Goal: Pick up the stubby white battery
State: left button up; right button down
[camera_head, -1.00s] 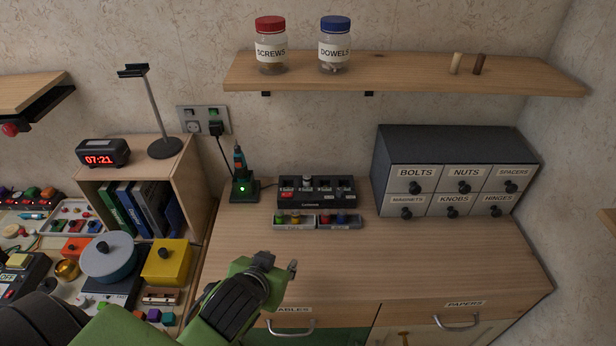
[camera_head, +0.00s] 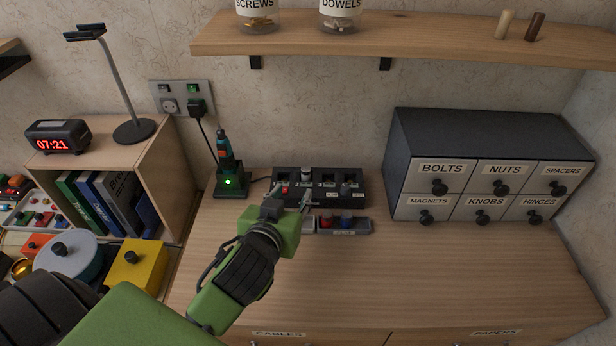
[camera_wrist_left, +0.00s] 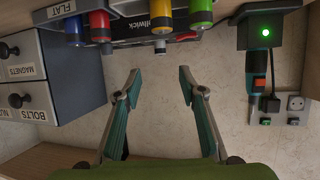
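The stubby white battery (camera_head: 306,174) stands upright in a slot of the dark charger (camera_head: 352,190) at the back of the wooden counter. My left gripper (camera_head: 298,199) is just in front of the charger, over the small trays. Its two fingers (camera_wrist_left: 160,78) are spread with nothing between them, so it is open. The gripper hides part of the charger's left side and the left tray. My right gripper is not in view.
A tray (camera_head: 345,232) with red and blue cells lies in front of the charger. A green-lit screwdriver stand (camera_head: 230,181) is to the left. A drawer cabinet (camera_head: 480,150) stands to the right. A shelf (camera_head: 430,40) hangs above. The front counter is clear.

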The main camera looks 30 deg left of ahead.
pick_arm(q)
send_near(305, 173)
jog(key=p+x, duration=0.1)
jog(key=x, duration=0.3)
jog(key=shift+w+f, duration=0.15)
jog(key=shift+p+x, duration=0.6)
jog(key=shift+x, duration=2.05)
grip_shut()
